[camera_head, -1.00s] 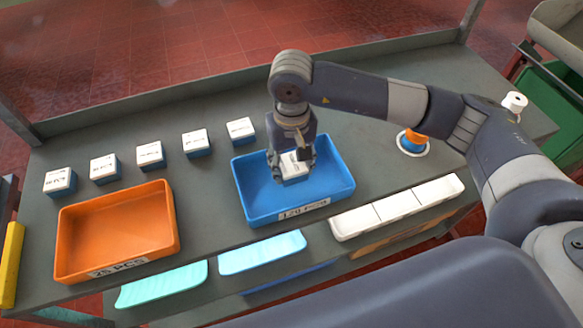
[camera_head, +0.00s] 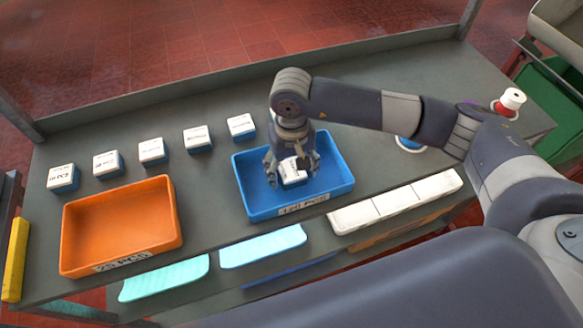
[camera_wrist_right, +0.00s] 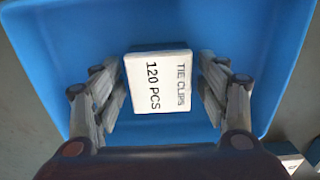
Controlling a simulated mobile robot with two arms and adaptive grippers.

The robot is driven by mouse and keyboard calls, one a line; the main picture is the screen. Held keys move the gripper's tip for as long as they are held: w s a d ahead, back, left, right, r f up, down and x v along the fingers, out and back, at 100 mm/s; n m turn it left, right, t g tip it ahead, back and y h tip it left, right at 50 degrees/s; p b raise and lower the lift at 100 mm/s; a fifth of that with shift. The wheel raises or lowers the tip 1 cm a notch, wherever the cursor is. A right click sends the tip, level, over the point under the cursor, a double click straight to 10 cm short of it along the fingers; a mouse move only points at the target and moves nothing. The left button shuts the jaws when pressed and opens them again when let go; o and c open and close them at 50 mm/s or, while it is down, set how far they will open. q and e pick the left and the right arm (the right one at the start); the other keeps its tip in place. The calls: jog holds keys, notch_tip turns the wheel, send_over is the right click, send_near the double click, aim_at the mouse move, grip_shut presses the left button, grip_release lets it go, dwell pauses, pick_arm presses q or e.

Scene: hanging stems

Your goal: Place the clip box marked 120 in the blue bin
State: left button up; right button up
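The white-topped clip box (camera_head: 292,172) is inside the blue bin (camera_head: 330,186), whose front label reads 120 PCS. In the right wrist view the box top (camera_wrist_right: 160,83) reads TIE CLIPS 120 PCS. My right gripper (camera_head: 292,167) is over the bin with its fingers spread on both sides of the box. In the wrist view the fingers (camera_wrist_right: 160,95) stand beside the box with narrow gaps, so the gripper looks open. The box appears to rest on the bin floor. My left gripper is not in view.
An orange bin (camera_head: 119,226) labelled 25 PCS stands to the left. Several white-topped boxes, such as this one (camera_head: 197,138), line the back. A white divided tray (camera_head: 397,202) is at the front right. A red and white spool (camera_head: 510,101) is at the far right.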

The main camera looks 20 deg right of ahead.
aim_at(291, 169)
jog(key=shift+r+p, duration=0.25)
jog(key=shift+p, duration=0.1)
notch_tip(291, 169, up, 12)
jog(key=b, duration=0.4)
jog(key=shift+f, duration=0.1)
